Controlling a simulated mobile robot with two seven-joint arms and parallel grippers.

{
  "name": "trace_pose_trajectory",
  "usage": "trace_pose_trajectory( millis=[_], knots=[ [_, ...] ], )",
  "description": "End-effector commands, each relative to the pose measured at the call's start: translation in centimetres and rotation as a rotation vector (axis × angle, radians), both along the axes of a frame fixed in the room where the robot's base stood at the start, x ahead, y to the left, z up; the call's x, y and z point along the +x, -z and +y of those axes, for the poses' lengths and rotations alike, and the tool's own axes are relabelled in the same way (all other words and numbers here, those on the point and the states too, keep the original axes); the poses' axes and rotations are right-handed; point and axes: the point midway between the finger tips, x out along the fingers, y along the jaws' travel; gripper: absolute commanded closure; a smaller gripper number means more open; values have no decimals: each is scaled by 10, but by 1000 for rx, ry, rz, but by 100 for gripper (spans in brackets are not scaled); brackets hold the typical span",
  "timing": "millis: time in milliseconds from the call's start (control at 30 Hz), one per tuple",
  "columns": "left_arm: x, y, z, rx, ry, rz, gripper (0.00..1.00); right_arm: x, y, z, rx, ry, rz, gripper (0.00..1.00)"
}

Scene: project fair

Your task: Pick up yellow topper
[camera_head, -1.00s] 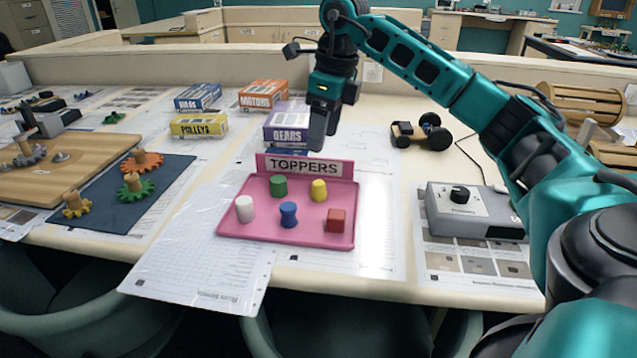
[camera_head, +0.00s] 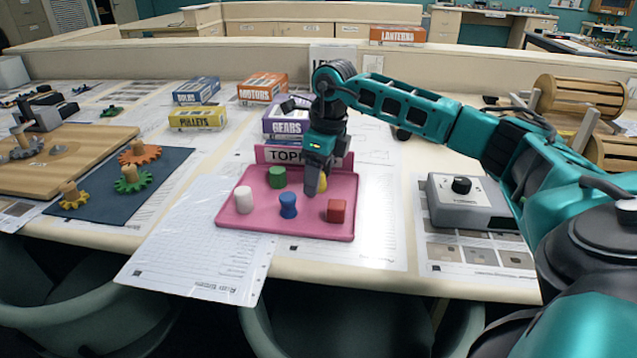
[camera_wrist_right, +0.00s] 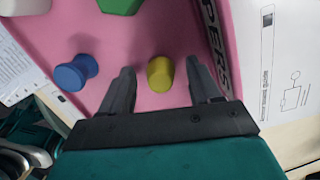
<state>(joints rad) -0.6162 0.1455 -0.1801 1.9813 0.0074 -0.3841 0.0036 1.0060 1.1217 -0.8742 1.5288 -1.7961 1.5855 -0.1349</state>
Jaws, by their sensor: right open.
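The yellow topper (camera_head: 323,182) stands on the pink toppers tray (camera_head: 240,224), partly hidden behind my right gripper (camera_head: 314,188) in the head view. In the right wrist view the yellow topper (camera_wrist_right: 160,74) lies between the two open fingers of my right gripper (camera_wrist_right: 160,84), with a gap on both sides. The gripper points down over the tray and holds nothing. My left gripper is not in view.
On the tray stand a green topper (camera_head: 277,177), a white topper (camera_head: 243,199), a blue topper (camera_head: 288,205) and a red topper (camera_head: 337,210). The TOPPERS sign (camera_head: 275,154) rises at the tray's back edge. A grey control box (camera_head: 470,205) stands to the right.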

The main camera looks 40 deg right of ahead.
Motion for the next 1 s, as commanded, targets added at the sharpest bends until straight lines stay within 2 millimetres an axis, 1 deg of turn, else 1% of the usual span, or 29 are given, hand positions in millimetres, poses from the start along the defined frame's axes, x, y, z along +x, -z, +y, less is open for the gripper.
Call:
trace_pose_trajectory(
  millis=[233,833,1000],
  knots=[
    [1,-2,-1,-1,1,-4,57,0,1,0,0,0,0,38],
    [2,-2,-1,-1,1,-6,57,0,1,0,1,1,-1,95],
    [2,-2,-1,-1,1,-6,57,0,1,0,1,1,-1,96]
  ],
)
